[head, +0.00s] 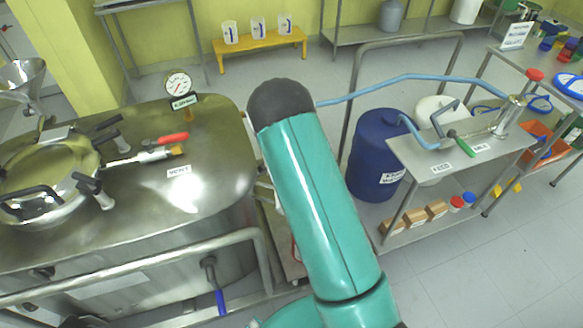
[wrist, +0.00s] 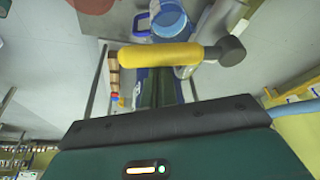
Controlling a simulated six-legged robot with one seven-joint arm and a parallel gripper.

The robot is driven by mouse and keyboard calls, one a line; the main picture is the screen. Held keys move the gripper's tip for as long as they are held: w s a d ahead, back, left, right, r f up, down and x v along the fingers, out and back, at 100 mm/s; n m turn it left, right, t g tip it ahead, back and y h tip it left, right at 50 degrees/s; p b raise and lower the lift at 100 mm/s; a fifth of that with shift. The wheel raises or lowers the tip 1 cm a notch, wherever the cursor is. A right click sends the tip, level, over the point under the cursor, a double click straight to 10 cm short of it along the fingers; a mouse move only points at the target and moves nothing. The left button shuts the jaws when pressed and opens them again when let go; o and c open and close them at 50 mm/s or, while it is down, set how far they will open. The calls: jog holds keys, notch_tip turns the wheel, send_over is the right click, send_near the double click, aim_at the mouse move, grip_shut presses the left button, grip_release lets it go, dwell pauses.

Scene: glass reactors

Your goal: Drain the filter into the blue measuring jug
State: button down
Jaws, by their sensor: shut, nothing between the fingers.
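In the wrist view a blue jug-like container (wrist: 168,20) with a handle stands on a grey surface at the top; I take it for the measuring jug. A yellow lever handle (wrist: 160,55) with a grey round end crosses the view in front of my gripper (wrist: 158,85). My gripper's fingers are shut and empty, and their tips seem close to the handle; I cannot tell whether they touch. In the head view a large steel vessel (head: 225,150) with a gauge fills the left; I cannot tell whether it is the filter. My gripper is hidden there behind my green arm.
A blue drum (head: 378,155) and a steel cart (head: 450,165) with pipes and a blue hose stand right of my arm. A rail (head: 140,262) runs along the vessel's front. A yellow bench (head: 260,42) with three clear jugs is at the back. Floor is free at lower right.

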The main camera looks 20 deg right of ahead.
notch_tip(320, 180, up, 10)
jog(key=w+d+f+n+t+y, duration=0.1)
jog(key=d+f+n+t+y, duration=0.25)
jog(key=d+f+t, duration=0.6)
jog(key=s+r+n+t+y, duration=0.15)
jog(key=s+t+y, duration=0.25)
jog(key=s+y, duration=0.55)
jog(key=w+a+f+h, duration=0.1)
jog(key=w+a+f, duration=0.2)
jog(key=w+a, duration=0.3)
jog(key=shift+w+a+f+h, duration=0.15)
jog(key=shift+w+a+h, duration=0.15)
jog(key=shift+a, duration=0.4)
